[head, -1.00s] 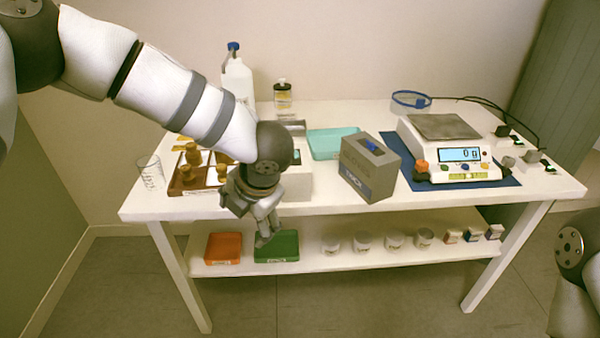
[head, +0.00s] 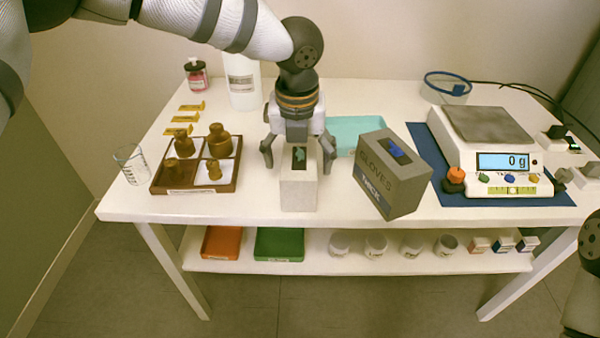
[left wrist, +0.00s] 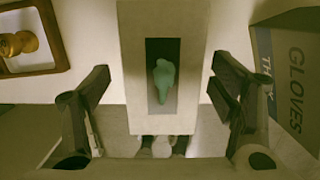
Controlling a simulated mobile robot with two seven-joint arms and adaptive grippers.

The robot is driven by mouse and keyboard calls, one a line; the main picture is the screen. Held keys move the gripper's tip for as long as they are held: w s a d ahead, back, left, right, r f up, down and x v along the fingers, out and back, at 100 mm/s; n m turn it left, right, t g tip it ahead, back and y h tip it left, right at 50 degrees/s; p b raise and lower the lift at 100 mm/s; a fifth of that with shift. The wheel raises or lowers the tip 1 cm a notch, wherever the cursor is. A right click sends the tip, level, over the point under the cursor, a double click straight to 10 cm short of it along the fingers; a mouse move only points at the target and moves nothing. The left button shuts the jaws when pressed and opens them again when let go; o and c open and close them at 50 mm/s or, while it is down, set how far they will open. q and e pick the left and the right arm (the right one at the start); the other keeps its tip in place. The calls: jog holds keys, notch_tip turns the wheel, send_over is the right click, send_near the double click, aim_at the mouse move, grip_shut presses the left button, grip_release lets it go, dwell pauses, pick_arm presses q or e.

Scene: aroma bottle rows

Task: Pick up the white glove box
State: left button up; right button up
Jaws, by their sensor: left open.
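The white glove box (head: 298,192) stands upright near the front edge of the table, with a green glove showing in the slot on its top. In the left wrist view the white box (left wrist: 190,25) lies in the middle with the green glove (left wrist: 163,80) in its dark slot. My left gripper (head: 298,160) is open and points down over the box, one finger on each side of it. In the left wrist view the fingers (left wrist: 162,105) stand apart from the box sides. My right gripper is out of view.
A grey glove box (head: 392,182) with a blue glove stands close to the right. A turquoise tray (head: 350,126) lies behind; a scale (head: 490,150) stands on the right.

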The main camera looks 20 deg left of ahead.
pick_arm(q)
jog(key=f, duration=0.2)
jog(key=w+f, duration=0.1)
jog(key=f, duration=0.1)
jog(key=shift+r, duration=0.15)
jog(key=c, duration=1.7)
